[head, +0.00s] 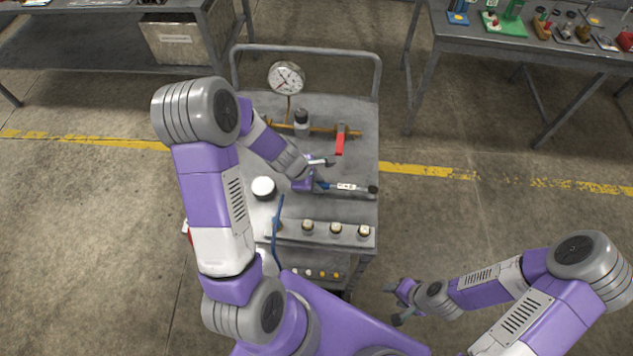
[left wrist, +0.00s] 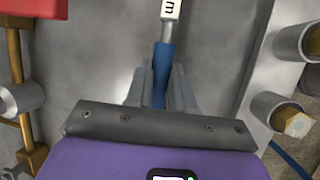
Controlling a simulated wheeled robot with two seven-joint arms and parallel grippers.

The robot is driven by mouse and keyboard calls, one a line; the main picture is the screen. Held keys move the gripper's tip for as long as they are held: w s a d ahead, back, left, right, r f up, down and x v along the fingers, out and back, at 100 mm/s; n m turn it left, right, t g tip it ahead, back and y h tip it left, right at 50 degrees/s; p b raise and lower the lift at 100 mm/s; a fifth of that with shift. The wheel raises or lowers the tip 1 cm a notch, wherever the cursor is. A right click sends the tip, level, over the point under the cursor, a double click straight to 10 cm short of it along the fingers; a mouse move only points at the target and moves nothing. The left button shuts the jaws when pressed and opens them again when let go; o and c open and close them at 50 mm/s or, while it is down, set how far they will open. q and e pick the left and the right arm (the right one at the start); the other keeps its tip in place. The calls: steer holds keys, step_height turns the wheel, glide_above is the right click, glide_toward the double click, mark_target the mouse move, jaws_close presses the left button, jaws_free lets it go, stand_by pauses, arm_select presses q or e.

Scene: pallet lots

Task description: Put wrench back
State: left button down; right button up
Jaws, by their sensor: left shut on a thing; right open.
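The wrench (head: 347,187) has a blue grip, a white label and a dark end pointing right. My left gripper (head: 319,178) is shut on its blue grip over the cart's top. In the left wrist view the blue grip (left wrist: 163,64) sits between the fingers (left wrist: 160,90), with the white label beyond it; the far end is out of that view. I cannot tell whether the wrench touches the grey surface below. My right gripper (head: 397,303) is open and empty, to the right of the cart and low in the picture.
The grey cart (head: 350,106) carries a dial gauge (head: 287,78), a brass pipe with a red lever (head: 340,142), a white round piece (head: 263,187), a blue hose (head: 277,225) and a row of brass-topped sockets (head: 335,229). A bench (head: 480,42) with parts stands upper right.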

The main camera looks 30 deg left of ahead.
arm_select(q)
steer(key=shift+f+b, duration=0.45)
steer(key=shift+b, duration=0.05)
stand_by(0.3)
steer(key=c, duration=0.9)
jaws_free()
steer(key=p+v, duration=0.3)
steer(key=v, duration=0.4)
steer(key=shift+r+p, duration=0.25)
steer(key=shift+p, duration=0.15)
steer(key=shift+s+r, duration=0.1)
